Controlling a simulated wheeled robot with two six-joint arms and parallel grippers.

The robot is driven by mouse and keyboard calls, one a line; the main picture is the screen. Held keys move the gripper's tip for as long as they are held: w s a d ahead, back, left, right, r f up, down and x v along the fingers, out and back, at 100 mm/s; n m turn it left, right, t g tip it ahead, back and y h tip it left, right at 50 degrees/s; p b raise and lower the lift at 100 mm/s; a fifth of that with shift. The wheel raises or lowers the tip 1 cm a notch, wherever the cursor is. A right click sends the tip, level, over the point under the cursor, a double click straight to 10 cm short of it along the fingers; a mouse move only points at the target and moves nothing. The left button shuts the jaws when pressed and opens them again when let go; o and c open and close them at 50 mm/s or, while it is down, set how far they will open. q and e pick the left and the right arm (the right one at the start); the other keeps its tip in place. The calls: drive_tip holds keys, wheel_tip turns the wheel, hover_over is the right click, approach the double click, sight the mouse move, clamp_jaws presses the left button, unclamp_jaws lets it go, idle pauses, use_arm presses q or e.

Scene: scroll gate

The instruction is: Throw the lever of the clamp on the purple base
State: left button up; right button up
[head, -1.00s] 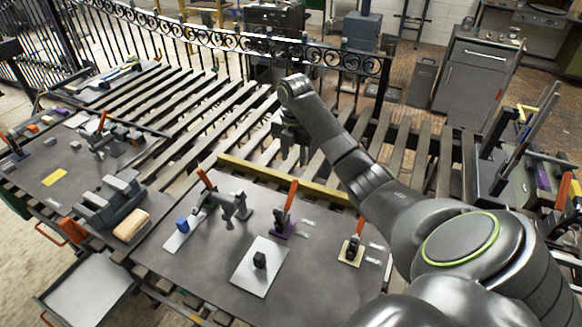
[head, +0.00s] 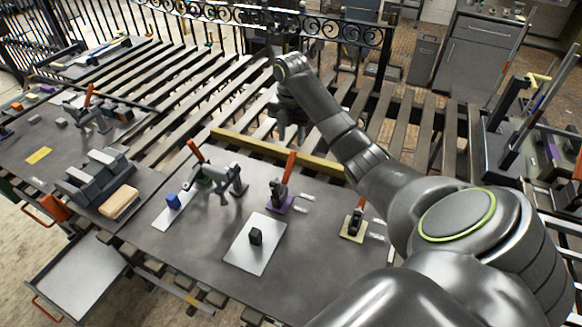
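The clamp on the purple base (head: 281,196) stands on the dark table, right of its middle. Its orange lever (head: 290,166) points up, leaning slightly right. The purple base (head: 284,207) is partly hidden under the dark clamp body. My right gripper (head: 290,128) hangs beyond the table's far edge, behind and above the clamp in the picture, clear of the lever. It is dark and small against the slats, so its fingers cannot be made out. My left gripper is not in view.
Another clamp on a cream base (head: 353,226) stands to the right. A pale plate (head: 262,257) with a black block lies in front. A yellow bar (head: 265,148) runs along the far edge.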

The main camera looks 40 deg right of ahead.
sight(291, 158)
wheel_tip(291, 158, down, 5)
drive_tip(key=b, duration=0.3)
drive_tip(key=shift+f+b, duration=0.1)
drive_tip(key=shift+b, duration=0.25)
wheel_tip(291, 158, down, 3)
drive_tip(key=shift+f+p, duration=0.2)
drive_tip(key=shift+p, duration=0.55)
drive_tip(key=shift+f, duration=0.9)
clamp_jaws()
